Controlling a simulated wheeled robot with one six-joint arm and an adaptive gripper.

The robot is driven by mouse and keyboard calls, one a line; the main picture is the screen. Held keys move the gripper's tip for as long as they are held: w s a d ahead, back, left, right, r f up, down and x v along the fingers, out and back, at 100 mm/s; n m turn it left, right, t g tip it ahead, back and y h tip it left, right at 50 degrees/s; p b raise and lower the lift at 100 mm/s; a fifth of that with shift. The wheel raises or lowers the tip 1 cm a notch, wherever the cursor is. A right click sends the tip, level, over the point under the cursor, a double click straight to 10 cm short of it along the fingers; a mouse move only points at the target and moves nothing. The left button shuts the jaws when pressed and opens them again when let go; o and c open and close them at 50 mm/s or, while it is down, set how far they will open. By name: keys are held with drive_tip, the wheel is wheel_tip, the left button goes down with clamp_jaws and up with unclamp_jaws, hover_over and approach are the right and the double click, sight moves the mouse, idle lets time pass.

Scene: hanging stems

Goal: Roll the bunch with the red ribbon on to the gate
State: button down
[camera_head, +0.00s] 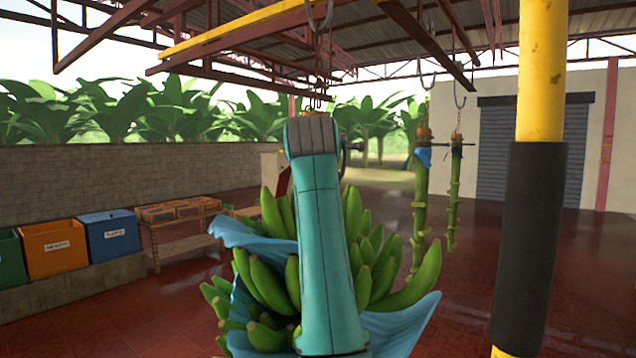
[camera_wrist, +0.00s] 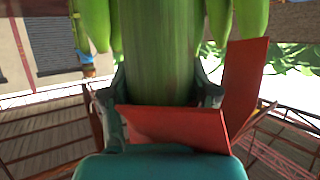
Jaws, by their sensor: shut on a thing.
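The banana bunch with the red ribbon (camera_head: 385,270) hangs from the overhead rail, its green fruit partly wrapped in blue plastic. My arm crosses in front and hides its middle. In the wrist view my gripper (camera_wrist: 162,98) is shut around its thick green stem (camera_wrist: 160,50). The red ribbon (camera_wrist: 175,125) lies across the stem at the jaws, with one end sticking up to the right. A bit of red also shows beside my arm in the head view. I cannot tell which part is the gate.
A yellow overhead rail (camera_head: 235,28) runs above. A yellow post (camera_head: 540,80) with a black pad (camera_head: 528,245) stands close at right. Two bare stems (camera_head: 421,190) (camera_head: 454,195) hang behind. Bins (camera_head: 108,233) and a crate rack (camera_head: 178,228) line the left wall. Red floor lies open at right.

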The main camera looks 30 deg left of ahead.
drive_tip(key=shift+f, duration=0.1)
drive_tip(key=shift+c, duration=1.5)
unclamp_jaws()
drive_tip(key=v, duration=1.2)
